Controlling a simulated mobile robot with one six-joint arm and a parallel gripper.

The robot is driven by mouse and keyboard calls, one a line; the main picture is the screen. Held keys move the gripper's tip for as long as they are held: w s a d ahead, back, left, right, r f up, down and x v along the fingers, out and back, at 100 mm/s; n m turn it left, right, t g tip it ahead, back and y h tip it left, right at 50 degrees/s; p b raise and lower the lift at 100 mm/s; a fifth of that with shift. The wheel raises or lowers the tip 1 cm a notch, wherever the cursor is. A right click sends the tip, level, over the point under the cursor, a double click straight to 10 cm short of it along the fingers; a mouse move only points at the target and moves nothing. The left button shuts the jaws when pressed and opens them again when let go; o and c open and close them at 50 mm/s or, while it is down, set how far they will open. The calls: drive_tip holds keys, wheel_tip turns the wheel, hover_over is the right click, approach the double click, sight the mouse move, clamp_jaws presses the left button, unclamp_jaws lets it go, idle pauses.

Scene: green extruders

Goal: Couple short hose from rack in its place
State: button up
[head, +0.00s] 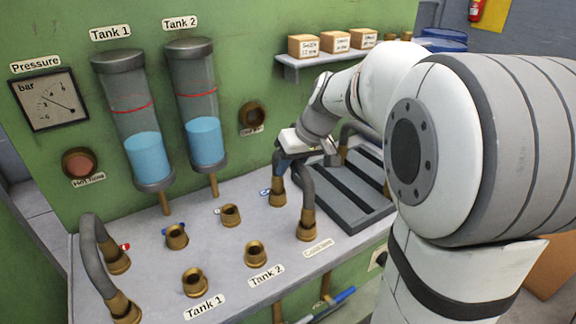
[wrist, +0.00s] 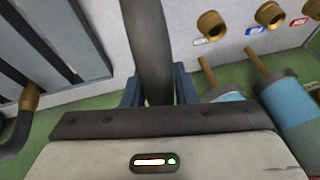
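A short grey hose (head: 308,188) with brass ends arches over the right part of the worktop. Its brass ends stand at the worktop, one behind the other; I cannot tell whether they are fully seated. My gripper (head: 290,160) is at the top of this arch. In the wrist view the hose (wrist: 150,45) runs between the blue fingers of my gripper (wrist: 158,90), which appear closed on its sides. The grey rack (head: 340,205) with dark slots lies just right of the hose. Another hose (head: 362,130) is at the rack, partly hidden by my arm.
A further hose (head: 90,240) arches at the worktop's left edge. Open brass couplings, such as the Tank 1 one (head: 194,282) and Tank 2 one (head: 256,254), stand mid-worktop. Two tanks (head: 205,140) hang on the green wall behind. A shelf with boxes (head: 304,46) is above the rack.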

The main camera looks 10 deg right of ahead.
drive_tip(key=o, duration=0.5)
